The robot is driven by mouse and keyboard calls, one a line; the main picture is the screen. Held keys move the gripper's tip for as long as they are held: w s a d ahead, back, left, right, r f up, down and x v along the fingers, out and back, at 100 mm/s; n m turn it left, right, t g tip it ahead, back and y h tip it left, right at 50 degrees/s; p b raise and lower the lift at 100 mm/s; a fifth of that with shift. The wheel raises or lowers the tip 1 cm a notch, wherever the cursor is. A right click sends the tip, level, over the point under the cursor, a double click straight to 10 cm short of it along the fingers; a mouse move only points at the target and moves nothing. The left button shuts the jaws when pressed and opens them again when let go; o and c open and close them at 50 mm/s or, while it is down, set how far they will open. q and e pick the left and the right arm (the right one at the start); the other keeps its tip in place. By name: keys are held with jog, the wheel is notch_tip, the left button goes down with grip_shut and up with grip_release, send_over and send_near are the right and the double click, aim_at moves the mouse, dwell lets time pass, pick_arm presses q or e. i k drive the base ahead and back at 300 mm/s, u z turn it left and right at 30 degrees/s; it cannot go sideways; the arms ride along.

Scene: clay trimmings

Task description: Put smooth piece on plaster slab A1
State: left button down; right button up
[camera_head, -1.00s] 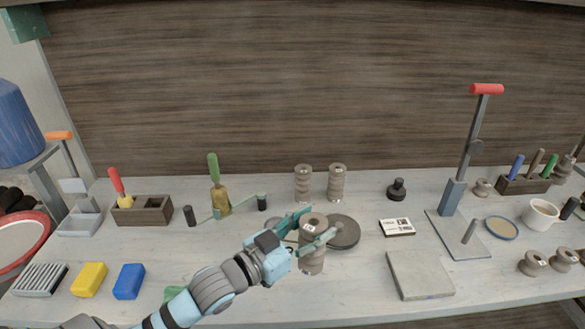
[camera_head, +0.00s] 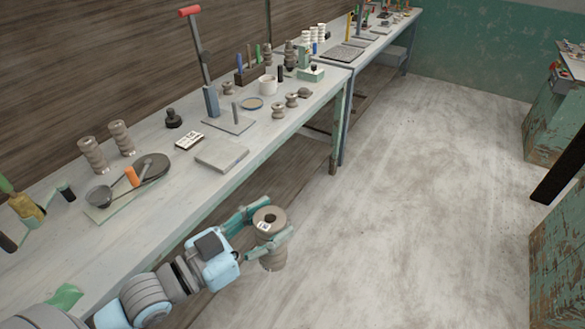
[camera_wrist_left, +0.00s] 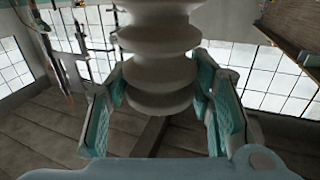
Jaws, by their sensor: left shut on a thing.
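A grey-brown ribbed clay piece (camera_head: 268,217) with a hole in its top and a small white label is upright in my left gripper (camera_head: 272,226). The gripper is shut on it, with one finger on each side. They are beyond the bench's front edge, with floor behind them in the head view. In the left wrist view the piece (camera_wrist_left: 160,68) stands between the two teal fingers (camera_wrist_left: 158,108). A flat grey square slab (camera_head: 221,155) lies bare on the bench; I cannot read an A1 mark on it. My right gripper is not in view.
Beside the slab are a white label card (camera_head: 189,140) and a lever stand (camera_head: 229,123). Several small ribbed pieces (camera_head: 278,111) stand farther along the bench. Two tall ribbed pieces (camera_head: 93,154) and a dark round disc (camera_head: 152,168) are at left. Open floor (camera_head: 420,200) lies right.

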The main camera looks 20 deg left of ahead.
aim_at(221, 152)
jog(key=z, duration=2.65)
jog(key=i, duration=0.1)
jog(key=u, duration=1.9)
jog(key=i, duration=1.45)
jog(key=u, duration=1.4)
jog(key=i, duration=0.75)
jog(key=u, duration=0.8)
